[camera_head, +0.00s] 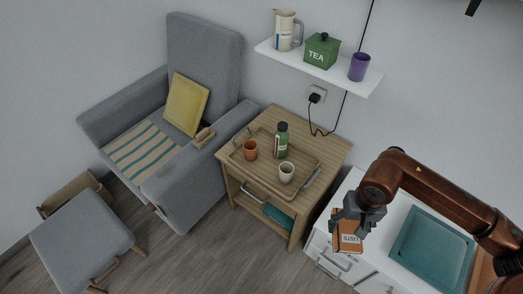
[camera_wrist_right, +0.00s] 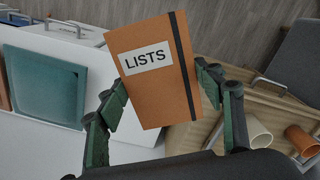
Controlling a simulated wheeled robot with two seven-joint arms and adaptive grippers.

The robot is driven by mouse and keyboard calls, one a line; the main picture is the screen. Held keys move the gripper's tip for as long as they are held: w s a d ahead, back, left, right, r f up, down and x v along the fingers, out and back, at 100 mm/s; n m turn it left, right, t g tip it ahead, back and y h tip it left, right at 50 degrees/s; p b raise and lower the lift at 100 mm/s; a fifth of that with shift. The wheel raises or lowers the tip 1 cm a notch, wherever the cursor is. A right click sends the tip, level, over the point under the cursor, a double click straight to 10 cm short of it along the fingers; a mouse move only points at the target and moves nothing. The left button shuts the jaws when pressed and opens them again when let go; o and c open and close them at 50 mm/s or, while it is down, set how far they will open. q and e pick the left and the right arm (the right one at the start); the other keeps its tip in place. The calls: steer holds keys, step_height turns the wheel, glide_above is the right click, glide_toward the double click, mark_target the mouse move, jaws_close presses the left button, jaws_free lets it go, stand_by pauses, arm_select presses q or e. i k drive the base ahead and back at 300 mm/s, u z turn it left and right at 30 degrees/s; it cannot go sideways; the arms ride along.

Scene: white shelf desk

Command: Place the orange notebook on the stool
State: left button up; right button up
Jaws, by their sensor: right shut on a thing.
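The orange notebook (camera_head: 347,242) has a dark elastic band and a white label reading LISTS. It hangs from my right gripper (camera_head: 352,218) over the near left part of the white desk in the head view. In the right wrist view the notebook (camera_wrist_right: 150,90) sits between the two fingers of my right gripper (camera_wrist_right: 160,105), which are shut on its sides. The stool (camera_head: 80,236) has a grey cushioned seat and stands on the floor at the lower left, far from the gripper. Its seat is empty. My left gripper is not in view.
A wooden side table (camera_head: 322,143) stands between the desk and the grey armchair (camera_head: 205,180). It bears a tray (camera_head: 262,172) with cups and a green bottle. A basin (camera_head: 432,250) sits on the white desk. Wooden floor (camera_head: 215,255) is clear between stool and table.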

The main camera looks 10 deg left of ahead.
mark_target(70, 240)
steer(key=z, duration=0.9)
steer(key=k, duration=0.1)
steer(key=u, duration=2.6)
steer(key=i, duration=1)
steer(key=u, duration=1.05)
steer(key=i, duration=0.8)
steer(key=u, duration=0.2)
